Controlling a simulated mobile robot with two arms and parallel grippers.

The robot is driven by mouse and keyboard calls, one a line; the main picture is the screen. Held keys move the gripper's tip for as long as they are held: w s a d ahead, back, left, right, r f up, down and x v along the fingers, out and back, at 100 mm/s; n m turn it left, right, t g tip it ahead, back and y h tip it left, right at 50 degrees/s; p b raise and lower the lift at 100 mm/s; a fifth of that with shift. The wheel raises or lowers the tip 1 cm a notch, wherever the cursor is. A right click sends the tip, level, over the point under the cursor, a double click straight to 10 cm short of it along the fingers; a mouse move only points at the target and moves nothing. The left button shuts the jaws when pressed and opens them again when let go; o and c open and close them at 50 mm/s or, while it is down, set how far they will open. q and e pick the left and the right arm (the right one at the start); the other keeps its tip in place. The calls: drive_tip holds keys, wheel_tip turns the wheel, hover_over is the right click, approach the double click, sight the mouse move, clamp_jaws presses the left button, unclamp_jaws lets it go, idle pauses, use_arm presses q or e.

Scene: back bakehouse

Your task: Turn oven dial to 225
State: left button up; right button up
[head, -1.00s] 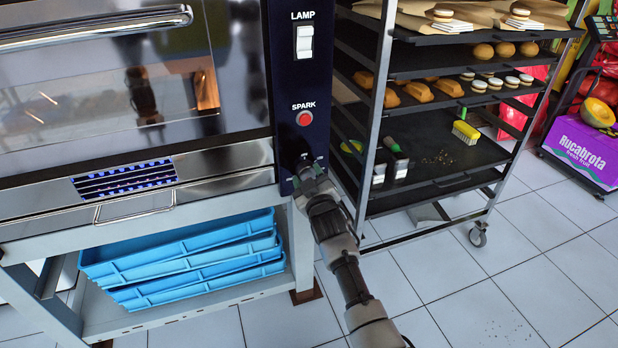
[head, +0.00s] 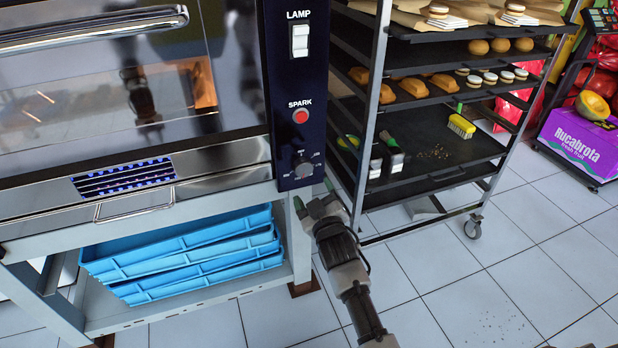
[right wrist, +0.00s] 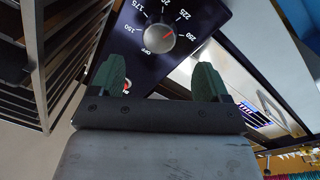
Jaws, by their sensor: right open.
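The oven dial (head: 302,168) is a round grey knob low on the dark control panel, below the red SPARK button. It shows larger in the right wrist view (right wrist: 158,38), ringed by OFF and numbers up to 250. My left gripper is not in view.
A white LAMP switch (head: 299,40) and the SPARK button (head: 300,116) sit above the dial. A metal rack (head: 372,100) with trays of baked goods stands close on the right. Blue crates (head: 180,262) lie under the oven. The tiled floor at front right is free.

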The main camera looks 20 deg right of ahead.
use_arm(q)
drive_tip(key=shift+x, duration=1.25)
use_arm(e)
drive_tip(key=s, duration=0.3)
drive_tip(key=shift+s+f, duration=0.1)
drive_tip(key=shift+s, duration=0.15)
